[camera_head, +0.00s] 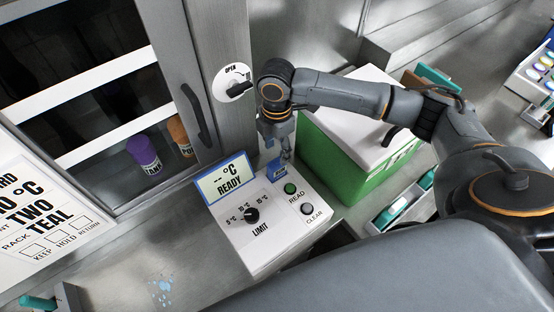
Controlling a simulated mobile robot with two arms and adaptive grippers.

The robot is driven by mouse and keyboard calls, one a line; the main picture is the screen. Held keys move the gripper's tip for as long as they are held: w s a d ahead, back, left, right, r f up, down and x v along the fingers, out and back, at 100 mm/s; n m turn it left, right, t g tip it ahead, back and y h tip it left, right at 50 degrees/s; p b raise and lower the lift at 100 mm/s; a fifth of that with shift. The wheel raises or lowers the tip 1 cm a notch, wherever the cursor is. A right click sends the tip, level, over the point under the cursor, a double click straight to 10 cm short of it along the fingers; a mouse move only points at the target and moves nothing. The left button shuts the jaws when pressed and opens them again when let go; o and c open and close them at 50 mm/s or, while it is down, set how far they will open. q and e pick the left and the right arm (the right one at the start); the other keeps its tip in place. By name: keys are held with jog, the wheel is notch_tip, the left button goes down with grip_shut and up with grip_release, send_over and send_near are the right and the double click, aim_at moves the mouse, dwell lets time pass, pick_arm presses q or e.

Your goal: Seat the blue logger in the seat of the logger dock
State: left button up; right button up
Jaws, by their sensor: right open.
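The logger dock (270,222) is a white console with a tilted display reading "-- °C READY", a black LIMIT dial, a green READ button and a grey CLEAR button. The small blue logger (277,171) stands at the dock's back right corner, beside the display. Its base is small in the view, so I cannot tell whether it sits fully down in the seat. My right gripper (278,149) is open and points down just above the logger, its fingertips close to the logger's top. My left gripper is out of view.
A green box with a white lid (356,103) stands right behind the dock. A glass-fronted cabinet (85,95) with a dark handle and a round OPEN knob (232,84) is on the left. A printed card (38,195) stands at far left. Blue droplets (161,287) mark the counter.

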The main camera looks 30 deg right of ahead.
notch_tip(320, 180, up, 6)
jog(key=shift+f+b, duration=0.15)
jog(key=shift+b, duration=0.25)
dwell(0.3)
